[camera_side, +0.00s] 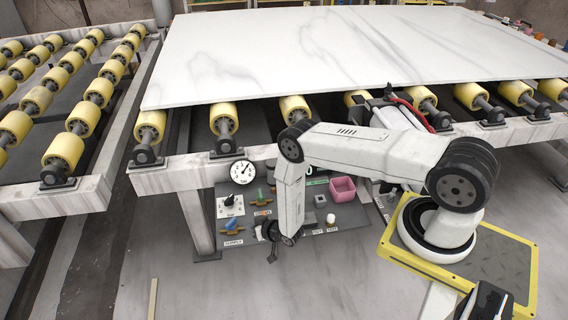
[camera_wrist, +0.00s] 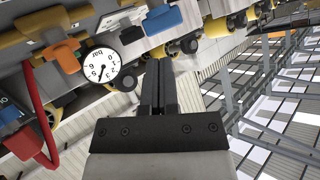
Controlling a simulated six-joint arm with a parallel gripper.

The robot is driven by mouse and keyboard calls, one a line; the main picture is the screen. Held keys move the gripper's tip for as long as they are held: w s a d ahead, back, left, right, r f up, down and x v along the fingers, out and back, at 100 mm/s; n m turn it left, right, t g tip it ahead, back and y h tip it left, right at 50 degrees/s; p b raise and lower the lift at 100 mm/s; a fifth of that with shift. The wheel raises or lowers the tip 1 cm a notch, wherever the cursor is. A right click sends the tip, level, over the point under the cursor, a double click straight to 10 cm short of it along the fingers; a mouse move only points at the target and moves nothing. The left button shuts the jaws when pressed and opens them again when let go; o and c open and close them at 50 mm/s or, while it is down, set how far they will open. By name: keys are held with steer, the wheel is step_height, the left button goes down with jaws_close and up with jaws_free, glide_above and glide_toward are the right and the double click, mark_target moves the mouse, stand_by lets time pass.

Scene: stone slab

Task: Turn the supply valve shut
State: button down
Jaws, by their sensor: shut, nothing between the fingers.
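The supply valve (camera_side: 232,227) has a blue handle and a yellow body. It sits at the front left of the grey panel, behind a label reading SUPPLY (camera_side: 233,242). My gripper (camera_side: 271,257) is low at the panel's front edge, to the right of the supply valve and apart from it. In the wrist view my gripper (camera_wrist: 158,64) has its dark fingers together with nothing between them. I cannot tell for sure which part in the wrist view is the supply valve.
A marble slab (camera_side: 330,55) lies on yellow rollers above. The floor in front is clear.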

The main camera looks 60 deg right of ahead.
mark_target(231, 223)
steer(key=m, duration=0.2)
steer(key=shift+s+d+r+m+g, duration=0.1)
steer(key=shift+s+r+m+g, duration=0.2)
steer(key=shift+s+r+m, duration=0.1)
steer(key=s+r+m+g, duration=0.1)
steer(key=m, duration=0.3)
steer(key=s+r+m, duration=0.1)
steer(key=s+m, duration=0.1)
steer(key=m, duration=0.2)
steer(key=s+r+m+g, duration=0.1)
steer(key=s+m, duration=0.1)
steer(key=m, duration=0.1)
steer(key=shift+d+m+g, duration=0.3)
steer(key=shift+d+m, duration=0.1)
steer(key=shift+w+f, duration=0.15)
steer(key=shift+w, duration=0.05)
steer(key=shift+x, duration=4.65)
steer(key=shift+w+f, duration=0.15)
steer(key=shift+w, duration=2)
